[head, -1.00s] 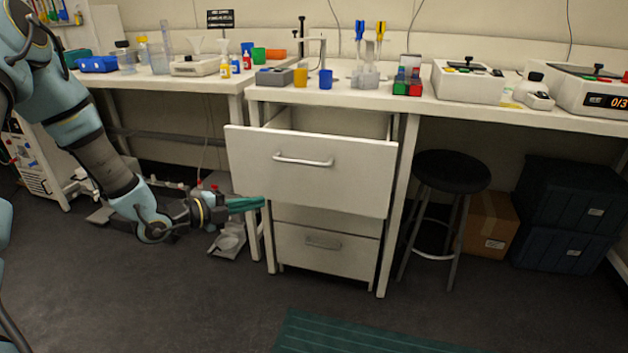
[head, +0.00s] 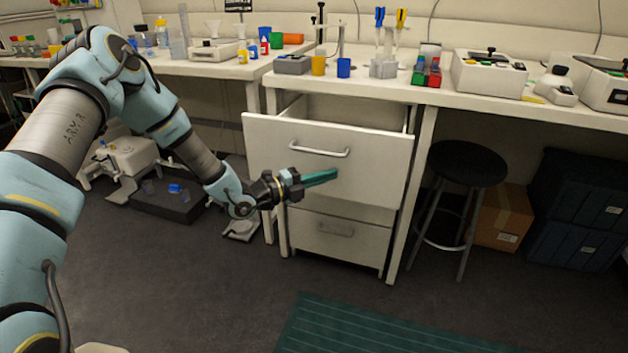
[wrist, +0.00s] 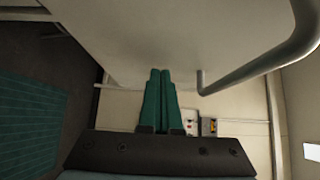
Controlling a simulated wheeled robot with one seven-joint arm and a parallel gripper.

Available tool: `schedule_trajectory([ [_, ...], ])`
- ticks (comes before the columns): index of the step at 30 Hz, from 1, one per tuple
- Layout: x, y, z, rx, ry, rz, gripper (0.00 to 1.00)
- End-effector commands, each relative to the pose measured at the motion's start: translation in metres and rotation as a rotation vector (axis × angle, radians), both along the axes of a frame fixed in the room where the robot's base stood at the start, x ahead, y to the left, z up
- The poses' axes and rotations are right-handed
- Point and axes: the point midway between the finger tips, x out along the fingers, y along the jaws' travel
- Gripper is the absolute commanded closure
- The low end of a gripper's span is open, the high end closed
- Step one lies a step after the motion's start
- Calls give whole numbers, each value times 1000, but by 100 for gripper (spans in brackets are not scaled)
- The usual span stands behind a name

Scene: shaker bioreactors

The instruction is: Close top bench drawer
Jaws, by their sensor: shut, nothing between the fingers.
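The top bench drawer (head: 370,160) is pulled out from under the bench, with its open inside showing behind the white front panel. Its silver bar handle (head: 318,149) runs across the upper part of the front. My gripper (head: 334,174), with green fingers, is shut and empty in front of the lower part of the drawer front, below the handle. In the wrist view the closed fingers (wrist: 160,75) point along the white drawer front (wrist: 170,30), and the handle (wrist: 270,68) is to their right. I cannot tell whether the fingertips touch the panel.
A closed lower drawer (head: 340,240) sits beneath. A black stool (head: 466,165) stands right of the drawer, with a cardboard box (head: 503,220) and dark crates (head: 575,215) beyond. A green mat (head: 370,330) lies on the floor in front. Cups and instruments stand on the bench top.

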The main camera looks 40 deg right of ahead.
Motion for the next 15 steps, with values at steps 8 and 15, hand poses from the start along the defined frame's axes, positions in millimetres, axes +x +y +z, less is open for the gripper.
schedule_trajectory([
  [8,9,-16,0,0,1,-2,100],
  [15,10,-16,0,0,1,-1,100],
])
